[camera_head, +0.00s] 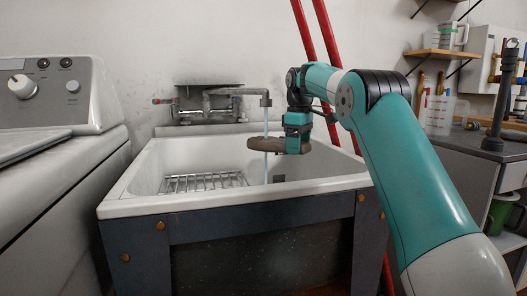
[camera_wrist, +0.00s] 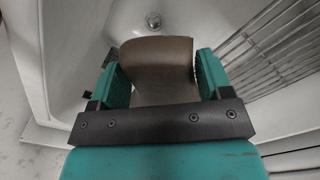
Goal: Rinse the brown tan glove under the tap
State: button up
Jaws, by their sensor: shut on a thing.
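The brown tan glove (camera_head: 266,146) is held level above the tub basin, in the stream of water (camera_head: 266,136) that falls from the tap (camera_head: 240,93). My gripper (camera_head: 297,144) is shut on its right end in the head view. In the wrist view the glove (camera_wrist: 157,57) is clamped between the two teal fingers of my gripper (camera_wrist: 164,80). The part of the glove between the fingers is partly hidden by the gripper body. The white tub (camera_head: 140,198) stands below, with its drain (camera_wrist: 154,20) visible in the wrist view.
A wire rack (camera_head: 202,182) lies in the left part of the basin and also shows in the wrist view (camera_wrist: 268,48). A washing machine (camera_head: 50,175) stands at the left. Red pipes (camera_head: 311,55) rise behind the tub. A grey counter (camera_head: 480,146) with jugs is at the right.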

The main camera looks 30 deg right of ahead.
jog(key=s+d+b, duration=0.3)
jog(key=s, duration=0.3)
jog(key=shift+s, duration=0.3)
jog(key=shift+a, duration=0.2)
dwell(0.3)
